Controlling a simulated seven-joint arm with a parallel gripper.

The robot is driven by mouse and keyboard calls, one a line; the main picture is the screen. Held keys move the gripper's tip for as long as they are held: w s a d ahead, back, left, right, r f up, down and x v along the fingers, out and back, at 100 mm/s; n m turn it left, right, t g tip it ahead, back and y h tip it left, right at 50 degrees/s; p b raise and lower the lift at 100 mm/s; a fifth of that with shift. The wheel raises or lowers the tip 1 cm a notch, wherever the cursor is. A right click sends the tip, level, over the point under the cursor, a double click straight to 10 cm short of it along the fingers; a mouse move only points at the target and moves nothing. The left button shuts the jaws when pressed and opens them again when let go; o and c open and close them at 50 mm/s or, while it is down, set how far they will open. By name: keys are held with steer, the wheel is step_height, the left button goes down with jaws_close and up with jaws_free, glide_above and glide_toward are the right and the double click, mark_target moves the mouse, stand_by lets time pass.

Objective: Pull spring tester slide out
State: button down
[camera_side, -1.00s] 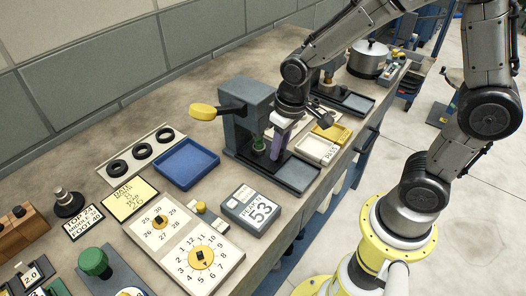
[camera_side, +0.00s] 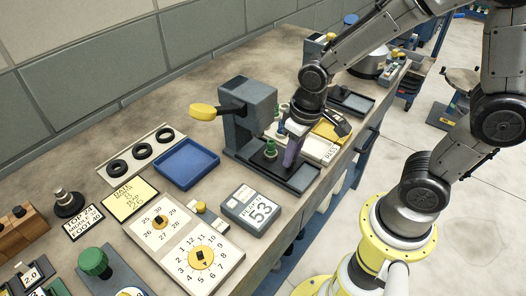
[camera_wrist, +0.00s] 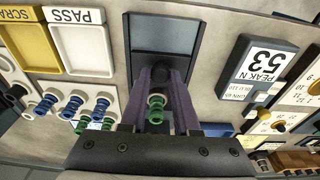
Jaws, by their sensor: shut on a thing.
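The spring tester (camera_side: 258,100) is a blue-grey press with a yellow-ended lever (camera_side: 203,112), standing on the bench in the side view. Its slide (camera_side: 299,178) lies along the dark base track towards the bench front; the track also shows in the wrist view (camera_wrist: 165,35). A green spring (camera_side: 270,149) stands on the slide, in front of the press column. In the wrist view the spring (camera_wrist: 155,108) shows between the purple fingers. My gripper (camera_side: 289,163) points down, shut on the slide beside the spring. The exact contact is hidden by the fingers.
A PASS tray (camera_wrist: 82,48) and a yellow SCRAP tray (camera_wrist: 35,45) lie beside the tester. Several blue and green springs (camera_wrist: 72,103) stand close by. A peak readout showing 53 (camera_side: 251,210) and a blue tray (camera_side: 187,163) are on the other side.

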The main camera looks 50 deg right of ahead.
steer(key=shift+s, duration=3.4)
jaws_free()
step_height(320, 180, up, 7)
